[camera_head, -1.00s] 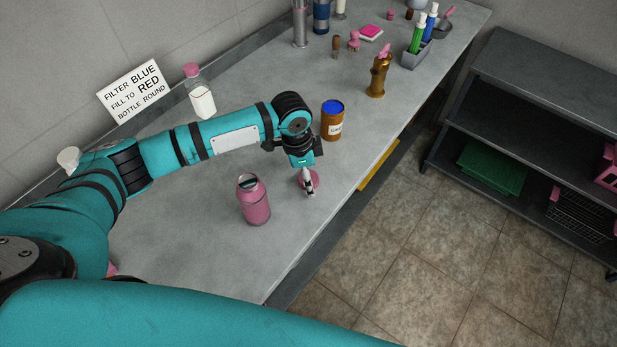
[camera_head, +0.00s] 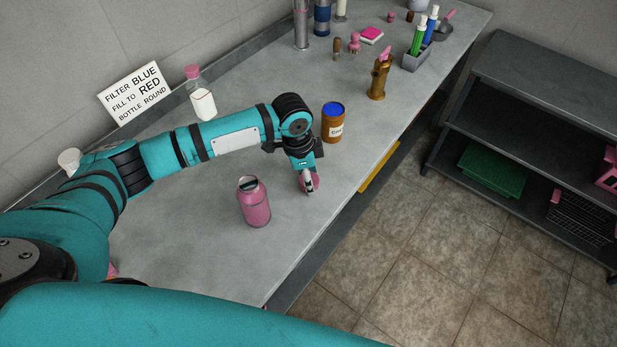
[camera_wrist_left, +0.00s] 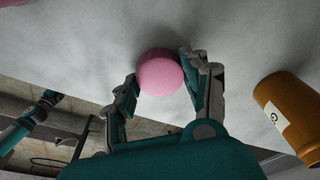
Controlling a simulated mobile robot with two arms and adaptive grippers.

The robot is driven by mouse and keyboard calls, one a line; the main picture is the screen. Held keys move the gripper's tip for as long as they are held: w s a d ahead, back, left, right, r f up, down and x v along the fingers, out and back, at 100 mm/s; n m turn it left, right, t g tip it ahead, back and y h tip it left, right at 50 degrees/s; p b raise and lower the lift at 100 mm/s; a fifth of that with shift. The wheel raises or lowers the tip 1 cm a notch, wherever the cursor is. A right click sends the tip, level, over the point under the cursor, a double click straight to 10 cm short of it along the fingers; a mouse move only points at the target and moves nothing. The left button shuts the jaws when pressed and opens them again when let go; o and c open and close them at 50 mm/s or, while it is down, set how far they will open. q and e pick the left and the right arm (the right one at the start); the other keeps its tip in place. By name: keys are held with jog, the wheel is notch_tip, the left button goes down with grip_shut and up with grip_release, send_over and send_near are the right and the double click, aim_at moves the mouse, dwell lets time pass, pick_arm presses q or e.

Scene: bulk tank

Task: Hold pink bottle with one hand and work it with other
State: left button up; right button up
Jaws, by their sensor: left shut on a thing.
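The pink bottle (camera_head: 255,204) stands upright on the grey counter, its top dark and seemingly open. My left gripper (camera_head: 308,181) is to the right of it, apart from it, pointing down near the counter's front edge. It is shut on a round pink piece (camera_head: 314,184), which looks like a cap. In the left wrist view the pink piece (camera_wrist_left: 160,74) sits between the two fingertips (camera_wrist_left: 162,82). I cannot tell whether it touches the counter. My right gripper is not seen; a large teal arm part of mine crosses the bottom of the head view.
A brown jar with a blue top (camera_head: 333,122) stands just behind my left gripper. A clear bottle with a pink cap (camera_head: 202,101) is near the wall sign (camera_head: 136,92). A golden bottle (camera_head: 379,78) and grey holder (camera_head: 417,60) stand farther back. The counter around the pink bottle is clear.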

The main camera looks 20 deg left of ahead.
pick_arm(q)
jog(key=shift+r, duration=0.65)
notch_tip(320, 180, up, 2)
jog(key=shift+r+b, duration=0.1)
jog(key=shift+b, duration=0.25)
jog(key=s+d+r+b, duration=0.1)
jog(key=s+d, duration=0.7)
jog(key=s, duration=0.5)
jog(key=shift+s+d+r, duration=0.15)
jog(key=shift+s+d, duration=0.05)
jog(key=shift+s, duration=0.1)
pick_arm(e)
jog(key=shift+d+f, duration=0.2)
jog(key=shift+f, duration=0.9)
pick_arm(q)
jog(key=w+a+r+n, duration=0.4)
jog(key=a+r+n, duration=0.2)
jog(key=w+a+r+n+t+y, duration=0.1)
jog(key=w+a+r+n, duration=0.2)
jog(key=a+r+n, duration=0.3)
jog(key=shift+w+a+n+y, duration=0.2)
jog(key=shift+w+n+y, duration=0.1)
jog(key=shift+w+n, duration=0.15)
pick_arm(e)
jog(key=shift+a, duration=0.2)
